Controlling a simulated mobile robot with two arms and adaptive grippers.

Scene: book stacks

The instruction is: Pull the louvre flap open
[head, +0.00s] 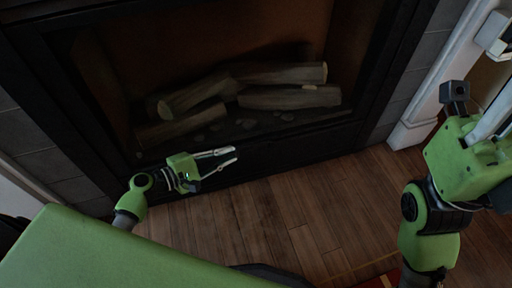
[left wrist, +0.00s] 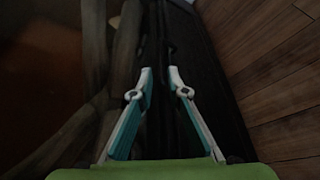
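The fireplace has a dark lower front panel (head: 285,152) below its opening. I cannot make out separate louvre slats, so I cannot tell if this panel is the flap. My left gripper (head: 230,155) is in front of this panel, with its fingers pointing right along it. In the left wrist view the two fingers (left wrist: 160,72) are apart with nothing between them, and dark lengthwise strips (left wrist: 185,60) lie beyond the tips. My right gripper (head: 490,115) is at the right edge, partly cut off; its fingertips are not clear.
Several logs (head: 285,97) lie inside the fireplace. A white surround post (head: 432,100) stands at the right. The wood floor (head: 290,215) in front is clear, with a red rug edge (head: 385,280) at the bottom.

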